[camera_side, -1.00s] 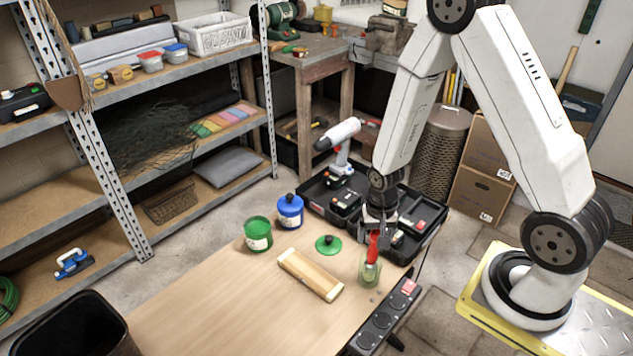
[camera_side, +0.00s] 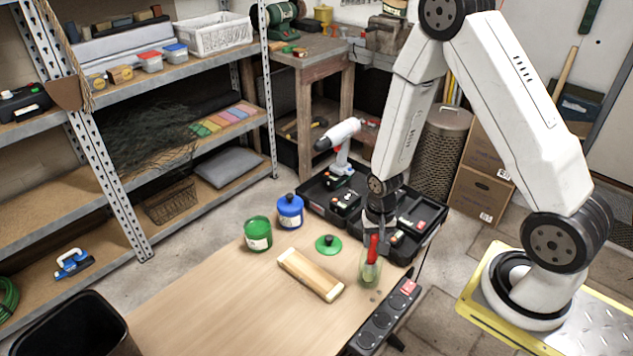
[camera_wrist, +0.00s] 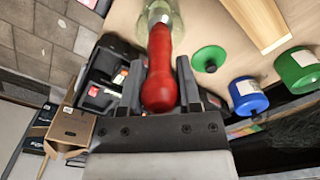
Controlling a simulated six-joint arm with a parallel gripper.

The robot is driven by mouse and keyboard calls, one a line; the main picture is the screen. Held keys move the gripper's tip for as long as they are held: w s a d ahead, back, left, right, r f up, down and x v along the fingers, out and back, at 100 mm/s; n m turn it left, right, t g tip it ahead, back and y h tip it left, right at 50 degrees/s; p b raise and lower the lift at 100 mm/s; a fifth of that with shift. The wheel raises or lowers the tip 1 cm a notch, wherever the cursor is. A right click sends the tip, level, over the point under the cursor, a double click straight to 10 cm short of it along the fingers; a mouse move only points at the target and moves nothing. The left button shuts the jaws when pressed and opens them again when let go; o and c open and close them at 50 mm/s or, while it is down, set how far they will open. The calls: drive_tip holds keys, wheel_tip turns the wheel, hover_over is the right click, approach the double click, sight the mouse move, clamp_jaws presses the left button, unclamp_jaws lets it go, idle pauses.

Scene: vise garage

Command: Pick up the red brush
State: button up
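The red brush (camera_side: 373,248) stands handle up in a clear glass jar (camera_side: 370,273) near the right edge of the wooden table. In the wrist view its thick red handle (camera_wrist: 161,65) points towards my palm, with the jar (camera_wrist: 160,14) beyond it at the top. My gripper (camera_side: 376,238) is directly above the jar, pointing down around the handle's upper end. In the wrist view the fingers (camera_wrist: 160,66) are apart, one on each side of the handle. They look open, close to the handle. The bristles are hard to make out inside the jar.
A green lid (camera_side: 328,244), a wooden block (camera_side: 311,275), a green can (camera_side: 257,234) and a blue can (camera_side: 290,211) are left of the jar. An open black toolbox (camera_side: 415,225) lies behind it. A power strip (camera_side: 384,318) runs along the table's right edge. The table's front left is clear.

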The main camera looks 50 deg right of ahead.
clamp_jaws()
drive_tip(key=shift+r, duration=0.15)
drive_tip(key=shift+r, duration=4.85)
drive_tip(key=shift+w, duration=0.15)
